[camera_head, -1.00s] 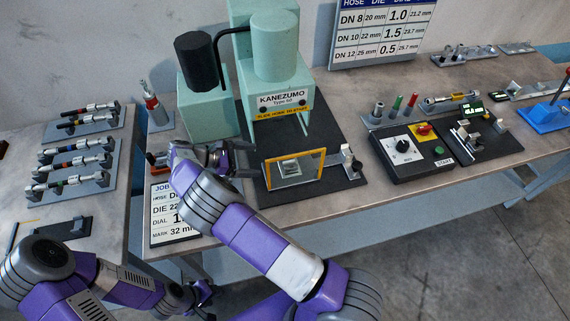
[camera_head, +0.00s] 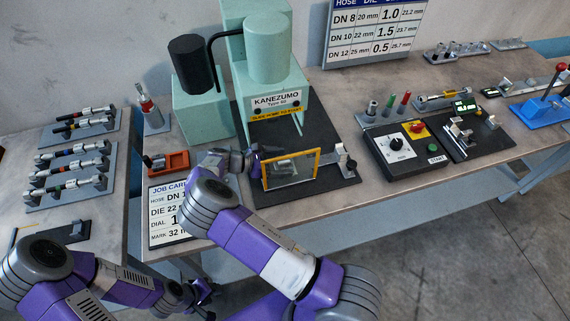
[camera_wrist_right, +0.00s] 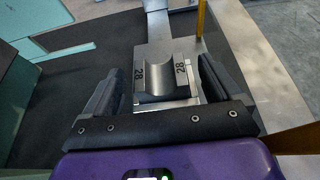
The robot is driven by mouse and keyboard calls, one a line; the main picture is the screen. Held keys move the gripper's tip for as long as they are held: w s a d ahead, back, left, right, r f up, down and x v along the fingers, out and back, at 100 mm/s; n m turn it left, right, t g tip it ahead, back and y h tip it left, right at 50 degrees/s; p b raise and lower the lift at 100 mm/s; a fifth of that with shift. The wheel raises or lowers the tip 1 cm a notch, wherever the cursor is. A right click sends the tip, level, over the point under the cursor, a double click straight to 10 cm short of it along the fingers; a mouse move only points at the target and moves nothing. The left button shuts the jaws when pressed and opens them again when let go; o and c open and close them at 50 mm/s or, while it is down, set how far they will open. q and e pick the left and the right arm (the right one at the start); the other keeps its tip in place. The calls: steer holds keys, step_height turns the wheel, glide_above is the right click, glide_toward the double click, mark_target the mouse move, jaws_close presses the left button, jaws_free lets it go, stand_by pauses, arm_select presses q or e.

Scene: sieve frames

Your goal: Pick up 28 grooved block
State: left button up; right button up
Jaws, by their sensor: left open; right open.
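The grooved block (camera_wrist_right: 164,72) is grey metal with a curved trough and the number 28 on both sides. In the right wrist view it sits on a metal slide between the fingers of my open right gripper (camera_wrist_right: 160,84), with no clear grip on it. In the head view the block (camera_head: 284,167) shows through the yellow-framed clear guard. There my right gripper (camera_head: 259,158) is at the guard's left side, by the press base. My left gripper (camera_head: 203,291) is low at the bottom left, away from the block, partly hidden by my arm links.
The yellow-framed guard (camera_head: 318,163) stands in front of the block. The green KANEZUMO press (camera_head: 275,85) rises behind it. An orange tray (camera_head: 177,160) and the job card (camera_head: 165,215) lie to the left. A control box (camera_head: 401,150) is to the right.

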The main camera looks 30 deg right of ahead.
steer(key=shift+s+d+f, duration=0.15)
steer(key=shift+d+f, duration=0.1)
steer(key=shift+d, duration=0.35)
steer(key=c, duration=1.5)
steer(key=shift+r, duration=0.1)
